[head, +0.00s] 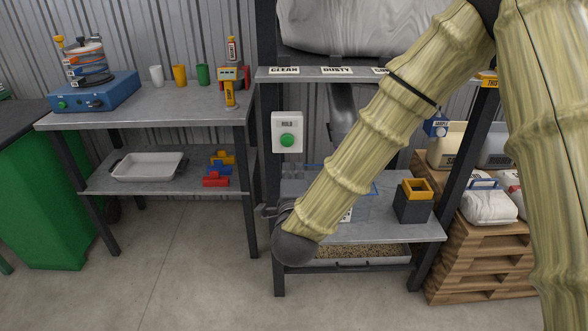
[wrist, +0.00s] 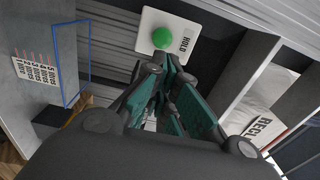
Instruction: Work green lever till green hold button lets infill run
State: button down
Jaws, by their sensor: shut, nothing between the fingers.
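The green hold button (head: 287,140) sits on a white plate labelled HOLD, on the rack's left side. In the wrist view the button (wrist: 162,38) is just beyond my fingertips; I cannot tell if they touch it. My gripper (wrist: 168,68) is shut and empty, pointing towards the plate. In the head view it is mostly hidden behind my arm's end, low at the rack's left front. I cannot make out a green lever in either view. A grey metal chute (head: 343,110) hangs under the shelf labelled CLEAN and DUSTY, partly behind my arm.
A blue-edged clear bin (head: 374,188) and a dark box with a yellow rim (head: 414,199) stand on the lower shelf. A tray of granules (head: 365,251) lies below. The left bench (head: 150,110) holds cups and a blue device. Bags on pallets stand right. The floor in front is clear.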

aim_at(293, 140)
jog(key=w, duration=1)
jog(key=shift+w, duration=0.2)
jog(key=shift+w+p, duration=0.3)
jog(key=shift+w, duration=0.25)
jog(key=shift+w+f+b, duration=0.1)
jog(key=shift+w+b, duration=0.2)
jog(key=shift+w, duration=0.5)
jog(key=shift+w+r, duration=0.25)
jog(key=shift+r, duration=0.05)
jog(key=shift+w+d+r, duration=0.1)
jog(key=shift+w, duration=0.05)
